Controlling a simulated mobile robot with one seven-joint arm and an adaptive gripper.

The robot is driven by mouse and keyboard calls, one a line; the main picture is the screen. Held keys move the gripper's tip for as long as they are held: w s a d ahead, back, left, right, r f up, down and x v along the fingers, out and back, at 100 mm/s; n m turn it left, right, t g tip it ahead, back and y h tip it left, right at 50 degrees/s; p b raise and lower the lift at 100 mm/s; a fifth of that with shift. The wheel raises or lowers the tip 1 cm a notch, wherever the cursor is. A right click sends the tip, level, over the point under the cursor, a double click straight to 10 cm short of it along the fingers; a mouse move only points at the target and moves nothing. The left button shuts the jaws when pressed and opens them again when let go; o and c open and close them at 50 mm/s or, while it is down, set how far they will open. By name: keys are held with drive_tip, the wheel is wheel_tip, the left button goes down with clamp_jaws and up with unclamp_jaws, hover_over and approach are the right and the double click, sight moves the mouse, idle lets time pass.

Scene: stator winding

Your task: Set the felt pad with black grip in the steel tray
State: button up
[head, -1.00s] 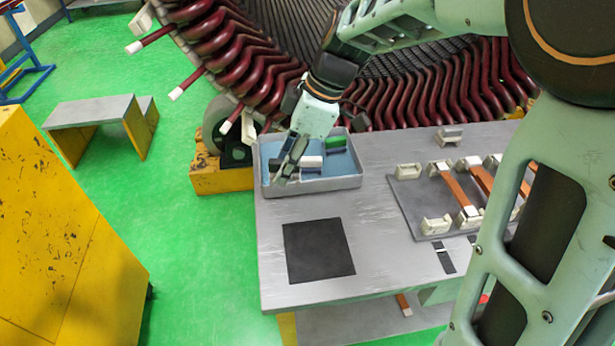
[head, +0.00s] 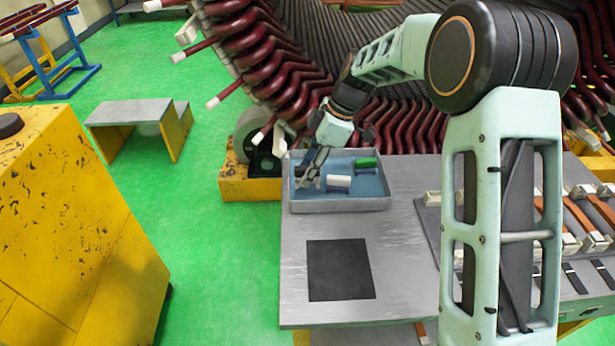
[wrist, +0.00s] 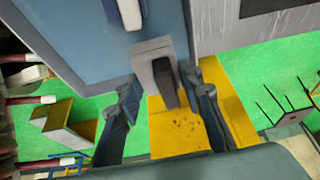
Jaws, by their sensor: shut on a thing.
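The steel tray (head: 340,206) is a grey, shallow tray with a blue floor at the back left of the table. My gripper (head: 308,181) reaches down at the tray's left end. In the wrist view my gripper (wrist: 163,105) is shut on the felt pad with black grip (wrist: 153,50), a grey block whose dark grip (wrist: 164,88) sits between the fingers. The pad shows beside the tray's wall and blue floor (wrist: 70,35); whether it touches the floor I cannot tell. In the head view the fingers mostly hide the pad.
A white-gripped pad (head: 338,182) and a green-gripped pad (head: 365,163) lie in the tray, right of my gripper. A black mat (head: 340,270) lies on the table in front. The stator's dark red coils (head: 255,50) rise behind. A fixture with copper bars (head: 580,215) stands at right.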

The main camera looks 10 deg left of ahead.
drive_tip(key=shift+w+a+f, duration=0.15)
drive_tip(key=shift+w+f, duration=0.65)
drive_tip(key=shift+f, duration=1.65)
drive_tip(key=shift+f, duration=0.1)
drive_tip(key=shift+f, duration=0.15)
drive_tip(key=o, duration=1.3)
drive_tip(key=shift+r, duration=0.25)
drive_tip(key=v, duration=1.2)
